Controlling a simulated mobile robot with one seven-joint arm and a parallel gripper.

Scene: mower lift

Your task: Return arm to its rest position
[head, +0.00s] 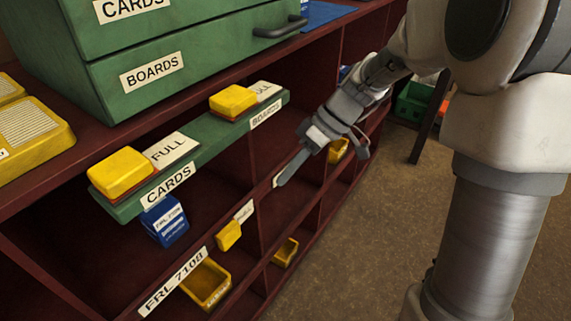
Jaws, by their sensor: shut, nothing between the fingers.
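My gripper (293,167) is at the end of my arm, right of centre in the head view. It is shut and empty, with its fingers pointing down and left. It is in front of the dark red shelf unit (327,62), near an upright divider between the compartments. I cannot tell whether it touches the shelf. My arm comes in from the upper right and is bent, with the gripper low and stretched toward the shelf.
A green ledge (215,146) labelled CARDS and BOARDS carries two yellow blocks (121,172). Green drawers (190,62) stand on top. Compartments below hold a blue box (165,221) and yellow bins (206,284). Bare brown floor (375,215) lies to the right, by a dark post (430,118).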

